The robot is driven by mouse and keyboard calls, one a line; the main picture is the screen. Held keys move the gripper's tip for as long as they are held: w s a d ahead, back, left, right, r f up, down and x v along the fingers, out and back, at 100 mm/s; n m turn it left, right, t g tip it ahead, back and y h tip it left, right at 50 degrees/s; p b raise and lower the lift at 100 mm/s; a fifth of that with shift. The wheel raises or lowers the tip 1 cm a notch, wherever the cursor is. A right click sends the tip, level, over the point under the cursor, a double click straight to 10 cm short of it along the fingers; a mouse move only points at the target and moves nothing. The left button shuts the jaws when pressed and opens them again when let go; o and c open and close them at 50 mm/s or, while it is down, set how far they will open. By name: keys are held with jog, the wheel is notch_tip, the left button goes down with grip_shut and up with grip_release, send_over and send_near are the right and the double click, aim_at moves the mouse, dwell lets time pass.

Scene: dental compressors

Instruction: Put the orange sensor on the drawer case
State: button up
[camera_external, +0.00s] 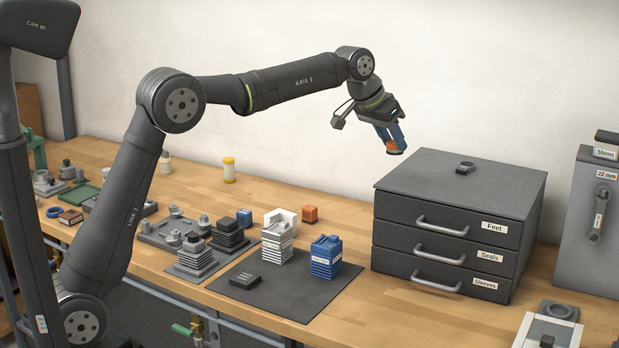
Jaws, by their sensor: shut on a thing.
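My gripper (392,143) is in the air to the left of the drawer case and a little above the height of its top. It is shut on an orange sensor (391,146), which shows between the blue fingers; the fingers hide part of it. The grey drawer case (430,171) stands on the bench at the right, with drawers labelled Feet, Seals and Sleeves. A small dark part (465,167) lies on its top, and the rest of the top is bare.
Another orange block (310,214) stands on the bench behind a white finned part (278,240) and a blue finned part (326,256) on a dark mat (285,301). A grey cabinet (582,235) stands at the right. A yellow-capped bottle (229,170) stands near the wall.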

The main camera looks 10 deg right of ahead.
jog(key=s+d+r+m, duration=0.1)
jog(key=s+d+r, duration=0.1)
jog(key=s, duration=0.5)
jog(key=s+d+r+m, duration=0.1)
jog(key=s+d, duration=0.1)
jog(key=s, duration=0.5)
send_near(428, 185)
jog(key=shift+w+d+f+g, duration=0.1)
jog(key=shift+w+d+g, duration=0.1)
jog(key=shift+d, duration=0.4)
jog(key=shift+w+d+f+g, duration=0.1)
jog(key=shift+w+d+g, duration=0.1)
jog(key=shift+d, duration=0.4)
jog(key=shift+w+f, duration=0.1)
jog(key=shift+f, duration=1.95)
jog(key=shift+f, duration=0.1)
jog(key=o, duration=1.1)
jog(key=shift+c, duration=0.2)
